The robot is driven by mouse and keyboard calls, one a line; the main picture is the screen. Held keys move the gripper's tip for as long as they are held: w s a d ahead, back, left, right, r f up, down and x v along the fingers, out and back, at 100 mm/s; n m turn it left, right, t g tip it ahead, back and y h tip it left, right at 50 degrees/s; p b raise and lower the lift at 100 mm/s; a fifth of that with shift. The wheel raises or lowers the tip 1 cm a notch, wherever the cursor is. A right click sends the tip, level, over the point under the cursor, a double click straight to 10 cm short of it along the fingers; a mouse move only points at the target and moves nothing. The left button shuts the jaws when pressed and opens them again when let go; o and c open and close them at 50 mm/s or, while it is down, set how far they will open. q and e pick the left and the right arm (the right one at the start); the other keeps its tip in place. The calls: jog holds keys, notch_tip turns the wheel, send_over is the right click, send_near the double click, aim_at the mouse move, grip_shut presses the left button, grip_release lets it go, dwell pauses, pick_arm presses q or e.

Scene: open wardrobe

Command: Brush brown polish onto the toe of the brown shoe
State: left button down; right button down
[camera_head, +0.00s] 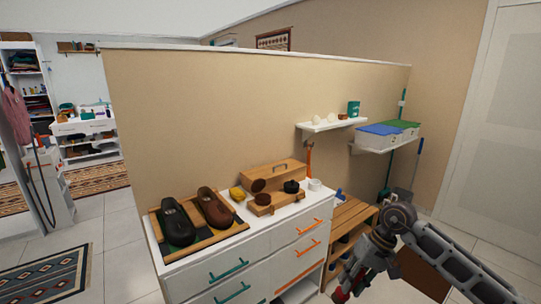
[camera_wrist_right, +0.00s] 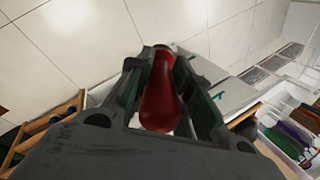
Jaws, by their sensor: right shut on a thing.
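The brown shoe (camera_head: 214,208) stands on a tray (camera_head: 225,236) on the white dresser, to the right of a black shoe (camera_head: 176,222). A round brown tin or lid (camera_head: 258,186) and a black one (camera_head: 291,187) sit by a wooden box (camera_head: 278,173) to its right. My right gripper (camera_head: 343,291) is low in front of the dresser's right end, away from the shoe. In the right wrist view it is shut on a smooth red handle-like thing (camera_wrist_right: 160,95); I cannot tell what its far end is. My left gripper is not in view.
A yellow block (camera_head: 237,193) and a white cup (camera_head: 315,184) are on the dresser (camera_head: 240,272). A slatted wooden bench (camera_head: 350,213) stands right of it. A wall shelf (camera_head: 331,125) and lidded bins (camera_head: 380,138) hang above.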

jog(key=shift+r+p, duration=4.55)
jog(key=shift+r, duration=0.35)
jog(key=shift+r+p, duration=0.5)
